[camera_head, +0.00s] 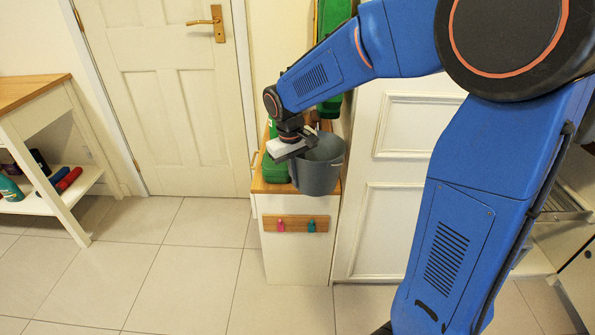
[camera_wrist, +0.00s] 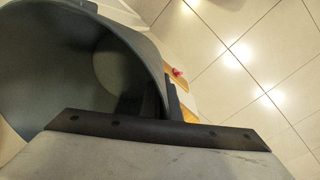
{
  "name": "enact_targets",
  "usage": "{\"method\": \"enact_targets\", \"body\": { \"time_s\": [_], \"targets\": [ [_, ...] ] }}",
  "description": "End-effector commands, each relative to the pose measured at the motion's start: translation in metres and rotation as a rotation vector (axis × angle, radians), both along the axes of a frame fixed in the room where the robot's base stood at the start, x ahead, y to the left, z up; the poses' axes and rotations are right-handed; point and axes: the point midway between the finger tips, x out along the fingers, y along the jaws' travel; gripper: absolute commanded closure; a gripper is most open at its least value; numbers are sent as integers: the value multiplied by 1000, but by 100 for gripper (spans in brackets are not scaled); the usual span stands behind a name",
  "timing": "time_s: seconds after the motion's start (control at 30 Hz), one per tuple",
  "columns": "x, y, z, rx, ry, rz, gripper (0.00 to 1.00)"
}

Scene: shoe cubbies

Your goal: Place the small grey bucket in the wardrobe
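The small grey bucket (camera_head: 325,167) is upright at the front right of a narrow cabinet's wooden top. In the head view I cannot tell whether it rests there or is slightly raised. My gripper (camera_head: 308,143) is at its upper left rim. In the wrist view the bucket (camera_wrist: 40,75) fills the left side, its open mouth showing. My gripper (camera_wrist: 155,100) has dark fingers at the rim, seemingly one inside and one outside the wall. How tightly they close is unclear. A white panelled door (camera_head: 395,190) right of the cabinet may be the wardrobe's; its inside is not in view.
The narrow white cabinet (camera_head: 290,255) has a peg strip (camera_head: 296,224) with pink and teal pegs. A green object (camera_head: 272,170) stands behind the gripper. A shelf bench (camera_head: 40,93) with bottles is at left. The tiled floor (camera_head: 190,265) in front is clear.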

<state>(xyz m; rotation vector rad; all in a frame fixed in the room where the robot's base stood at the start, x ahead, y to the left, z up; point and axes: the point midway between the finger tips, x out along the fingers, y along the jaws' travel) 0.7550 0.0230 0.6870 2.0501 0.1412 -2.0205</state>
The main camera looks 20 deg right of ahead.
Motion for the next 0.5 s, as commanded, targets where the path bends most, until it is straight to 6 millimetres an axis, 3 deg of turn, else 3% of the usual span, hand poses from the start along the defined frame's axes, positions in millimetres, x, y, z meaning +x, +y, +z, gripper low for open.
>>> {"method": "enact_targets", "body": {
  "time_s": [0.23,0.5],
  "targets": [
    [49,-16,-1,0,0,-1,100],
    [69,-23,-1,0,0,0,100]
  ]
}}
